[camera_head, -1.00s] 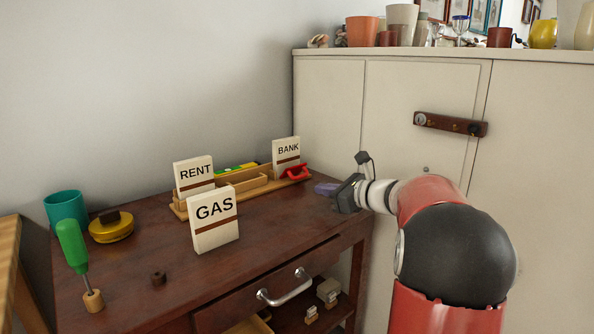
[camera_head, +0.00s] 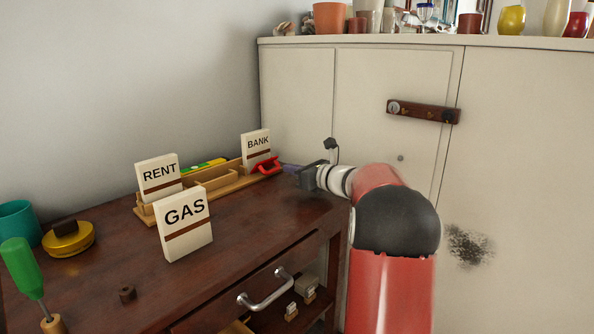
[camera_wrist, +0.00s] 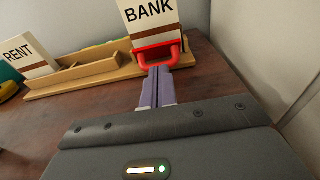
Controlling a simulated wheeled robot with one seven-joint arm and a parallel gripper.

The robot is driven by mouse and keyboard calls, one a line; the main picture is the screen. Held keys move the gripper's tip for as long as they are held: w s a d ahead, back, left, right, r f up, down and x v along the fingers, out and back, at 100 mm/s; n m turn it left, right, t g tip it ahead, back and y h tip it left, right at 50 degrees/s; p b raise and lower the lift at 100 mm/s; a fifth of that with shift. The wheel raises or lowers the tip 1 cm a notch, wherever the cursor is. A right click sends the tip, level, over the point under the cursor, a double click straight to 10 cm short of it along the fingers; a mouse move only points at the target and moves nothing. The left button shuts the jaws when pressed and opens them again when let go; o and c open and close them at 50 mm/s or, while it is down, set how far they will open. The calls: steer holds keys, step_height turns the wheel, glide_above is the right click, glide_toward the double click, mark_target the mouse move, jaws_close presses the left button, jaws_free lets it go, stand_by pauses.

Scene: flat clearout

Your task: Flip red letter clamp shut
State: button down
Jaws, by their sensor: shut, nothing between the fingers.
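The red letter clamp (camera_head: 267,165) is at the right end of the wooden letter rack (camera_head: 213,185), at the foot of the upright BANK card (camera_head: 256,145). In the wrist view the clamp (camera_wrist: 176,54) is a red loop that projects from below the card towards me. My gripper (camera_head: 287,168) is shut and empty, just right of the clamp. In the wrist view its purple fingertips (camera_wrist: 157,71) lie together at the loop's near side. They overlap the loop in the picture; I cannot tell if they touch it.
The RENT card (camera_head: 158,176) stands at the rack's left end, and the GAS card (camera_head: 185,226) stands in front. A green-handled tool (camera_head: 20,265), yellow tin (camera_head: 68,240) and teal cup (camera_head: 17,222) are left. The pale cabinet (camera_head: 300,90) rises behind my arm.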

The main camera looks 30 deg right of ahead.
mark_target(267, 163)
steer(key=x, duration=0.6)
steer(key=shift+a, duration=0.1)
